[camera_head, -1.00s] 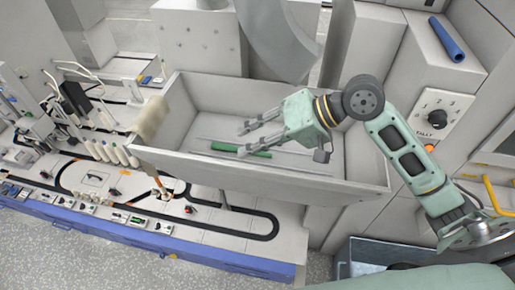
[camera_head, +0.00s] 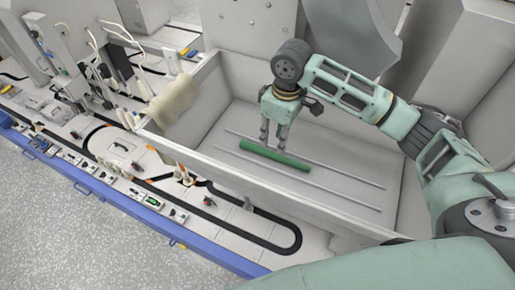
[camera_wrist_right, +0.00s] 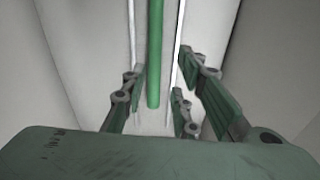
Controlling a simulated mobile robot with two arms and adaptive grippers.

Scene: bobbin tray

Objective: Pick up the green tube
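The green tube (camera_head: 275,155) lies in the grey tray (camera_head: 222,166), between two thin metal rails (camera_head: 330,168). My right gripper (camera_head: 272,143) points down into the tray, above or close to the tube's left end. In the right wrist view the tube (camera_wrist_right: 154,60) runs lengthwise between the open fingers of this gripper (camera_wrist_right: 156,95), with a gap on each side. Its near end lies between the fingertips. I cannot tell the exact height of the fingers over the tube. My left gripper is not in view.
The tray's high walls surround the tube on all sides. A beige cloth-like piece (camera_head: 172,103) hangs over the tray's left corner. A workbench with a black track (camera_head: 285,238) and several small parts lies left of and below the tray.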

